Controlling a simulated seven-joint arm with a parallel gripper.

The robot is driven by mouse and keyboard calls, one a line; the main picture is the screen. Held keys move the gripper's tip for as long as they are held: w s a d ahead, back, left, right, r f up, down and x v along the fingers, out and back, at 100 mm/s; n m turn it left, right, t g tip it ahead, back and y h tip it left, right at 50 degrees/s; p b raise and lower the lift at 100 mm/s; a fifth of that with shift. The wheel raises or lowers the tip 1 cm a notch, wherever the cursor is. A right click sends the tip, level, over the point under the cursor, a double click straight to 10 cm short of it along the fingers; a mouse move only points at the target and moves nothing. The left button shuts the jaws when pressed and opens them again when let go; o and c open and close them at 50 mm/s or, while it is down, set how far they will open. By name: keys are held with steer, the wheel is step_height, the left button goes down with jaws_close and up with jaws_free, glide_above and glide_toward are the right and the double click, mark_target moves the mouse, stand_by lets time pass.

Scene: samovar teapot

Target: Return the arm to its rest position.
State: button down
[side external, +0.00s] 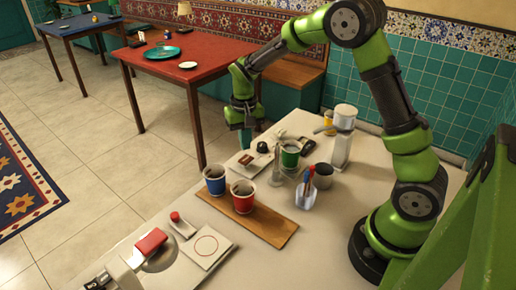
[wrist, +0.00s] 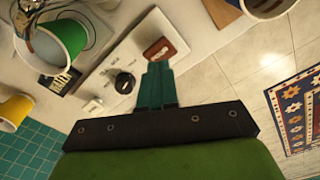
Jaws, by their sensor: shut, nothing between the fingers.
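My gripper (side external: 245,146) points down near the counter's far edge, beside the small control panel (side external: 252,160). In the wrist view its teal fingers (wrist: 157,68) are together with nothing between them. The panel, with a black knob (wrist: 125,82) and a red-brown piece (wrist: 160,50), lies just past the fingertips in that view. My arm arches from its base at the right of the counter out to the gripper. The gap between the fingertips and the panel is hard to judge.
A blue cup (side external: 215,179) and a red cup (side external: 242,191) stand on a wooden board (side external: 268,229). A green cup (side external: 290,154), a grey mug (side external: 323,176) and a metal scoop (side external: 306,198) stand near my arm. A red table (side external: 215,63) stands beyond the counter.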

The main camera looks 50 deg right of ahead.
steer(key=shift+r, duration=0.15)
steer(key=s+a+r+n+t+y, duration=0.1)
steer(key=s+a+r+t, duration=0.2)
steer(key=s+r, duration=0.5)
steer(key=s+a+r+n+t+y, duration=0.1)
steer(key=s+a+r+t, duration=0.3)
steer(key=s+r, duration=0.4)
steer(key=s, duration=0.4)
steer(key=shift+s+r, duration=0.15)
steer(key=shift+r, duration=0.15)
